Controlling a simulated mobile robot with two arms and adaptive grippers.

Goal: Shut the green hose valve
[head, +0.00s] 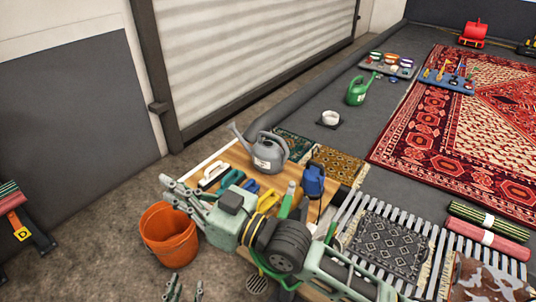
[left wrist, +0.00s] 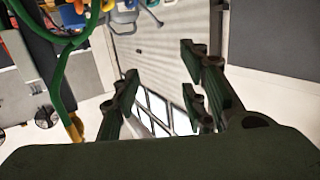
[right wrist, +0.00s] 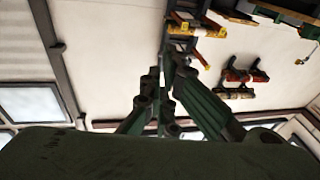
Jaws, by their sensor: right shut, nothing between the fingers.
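A green hose (head: 262,266) curves beneath my arm beside the wooden table in the head view. It also hangs at the left of the left wrist view (left wrist: 62,65), with a brass-coloured fitting (left wrist: 74,128) at its lower end. I cannot make out the green valve in any view. My left gripper (head: 185,291) is open and empty at the bottom edge of the head view, below the orange bucket. My right arm hides part of the table.
An orange bucket (head: 168,238) stands on the floor. A grey watering can (head: 266,152), a blue bottle (head: 313,180) and several brushes crowd the wooden table (head: 237,158). A slatted rack (head: 355,208) carries a small dark rug (head: 388,245).

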